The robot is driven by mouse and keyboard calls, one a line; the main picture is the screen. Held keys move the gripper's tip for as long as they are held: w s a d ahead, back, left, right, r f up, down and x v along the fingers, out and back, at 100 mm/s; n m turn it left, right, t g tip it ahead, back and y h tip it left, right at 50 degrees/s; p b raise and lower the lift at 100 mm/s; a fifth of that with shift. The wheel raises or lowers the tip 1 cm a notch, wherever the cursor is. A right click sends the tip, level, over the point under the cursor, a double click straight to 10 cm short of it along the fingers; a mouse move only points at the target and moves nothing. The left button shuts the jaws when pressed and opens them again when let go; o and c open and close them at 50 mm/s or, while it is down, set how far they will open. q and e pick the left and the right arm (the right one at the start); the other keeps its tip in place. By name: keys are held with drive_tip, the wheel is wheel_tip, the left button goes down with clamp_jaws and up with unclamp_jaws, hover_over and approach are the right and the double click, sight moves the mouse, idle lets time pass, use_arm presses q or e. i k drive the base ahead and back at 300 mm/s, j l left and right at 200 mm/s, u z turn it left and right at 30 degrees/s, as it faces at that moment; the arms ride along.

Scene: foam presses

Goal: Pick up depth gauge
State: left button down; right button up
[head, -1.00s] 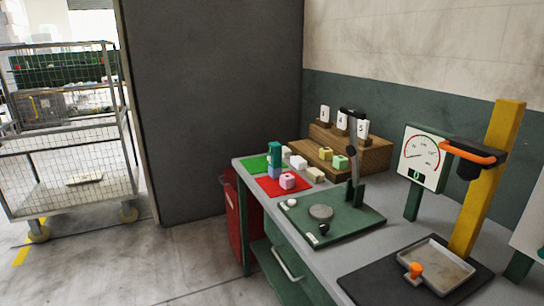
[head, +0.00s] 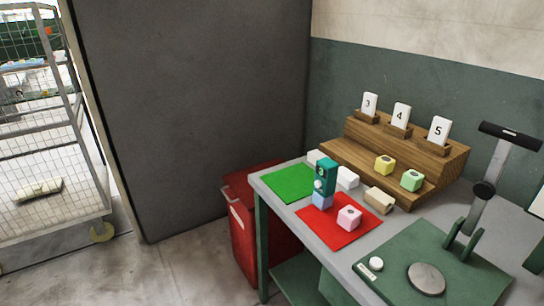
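A teal upright device with a small round dial, which looks like the depth gauge (head: 326,174), stands at the left end of the bench in the head view. A light blue block (head: 322,199) is directly below it, on the red mat (head: 327,232). I cannot tell whether the gauge rests on the block or stands just behind it. A pink block (head: 349,217) sits to its right on the same mat. Neither of my grippers is in view.
A green mat (head: 287,183) lies left of the gauge. White and tan blocks lie behind and right of it. A stepped wooden stand (head: 437,161) holds numbered cards and two blocks. A green lever press (head: 400,255) stands front right. A red bin (head: 246,240) stands beside the bench.

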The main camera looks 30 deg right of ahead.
sight(326, 171)
drive_tip(key=i+z, duration=0.25)
drive_tip(key=i, duration=0.15)
drive_tip(key=i+j+z, duration=0.2)
drive_tip(key=i, duration=0.25)
drive_tip(key=i+j+z, duration=0.25)
drive_tip(key=i, duration=0.15)
